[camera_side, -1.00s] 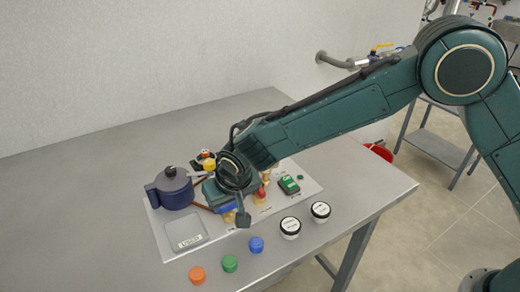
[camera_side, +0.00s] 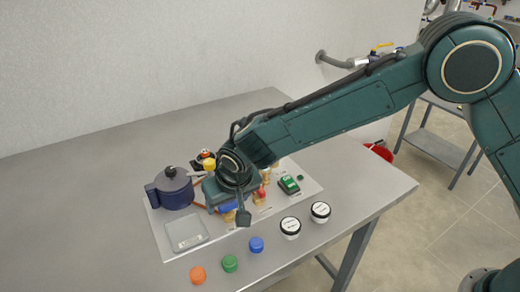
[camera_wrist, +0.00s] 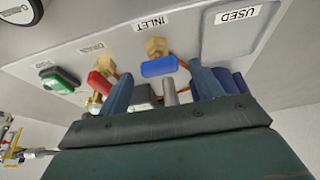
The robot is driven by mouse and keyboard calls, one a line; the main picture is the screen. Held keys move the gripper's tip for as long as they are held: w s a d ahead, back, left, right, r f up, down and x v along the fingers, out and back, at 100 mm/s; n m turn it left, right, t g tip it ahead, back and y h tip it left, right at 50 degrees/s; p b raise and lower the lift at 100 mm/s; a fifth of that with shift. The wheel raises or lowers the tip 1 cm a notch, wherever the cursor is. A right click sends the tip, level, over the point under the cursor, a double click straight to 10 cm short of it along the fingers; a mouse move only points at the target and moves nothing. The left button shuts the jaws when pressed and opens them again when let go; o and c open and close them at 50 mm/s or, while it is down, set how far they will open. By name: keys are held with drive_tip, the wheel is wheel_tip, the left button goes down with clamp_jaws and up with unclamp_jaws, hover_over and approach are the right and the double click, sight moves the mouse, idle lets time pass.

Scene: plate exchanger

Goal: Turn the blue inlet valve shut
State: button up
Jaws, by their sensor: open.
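The blue inlet valve handle (camera_wrist: 159,66) sits on a brass valve body (camera_wrist: 155,46) beside the INLET label in the wrist view. The handle lies crosswise in the picture. My gripper (camera_wrist: 161,70) is open, with one finger to the left of the handle and the other to its right. Gaps show on both sides and I see no contact. In the side view, a little of the blue handle (camera_side: 226,208) shows beside my gripper finger (camera_side: 243,217). My wrist hides most of the valve there.
A red-handled valve (camera_wrist: 100,84) and a green switch box (camera_wrist: 59,79) are close to the left in the wrist view. Coloured caps and two white-lidded jars line the front.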

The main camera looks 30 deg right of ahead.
drive_tip(key=v, duration=1.3)
drive_tip(key=shift+r, duration=0.1)
drive_tip(key=s+d+r, duration=0.4)
drive_tip(key=d+r, duration=0.1)
drive_tip(key=d, duration=0.5)
drive_tip(key=s+d+r, duration=0.4)
drive_tip(key=d+r, duration=0.1)
drive_tip(key=d, duration=0.6)
drive_tip(key=s+d, duration=0.5)
drive_tip(key=s, duration=0.3)
drive_tip(key=s+d+f+t, duration=0.1)
drive_tip(key=s+d, duration=0.4)
drive_tip(key=s, duration=0.4)
drive_tip(key=shift+s+f, duration=0.2)
drive_tip(key=shift+f, duration=0.1)
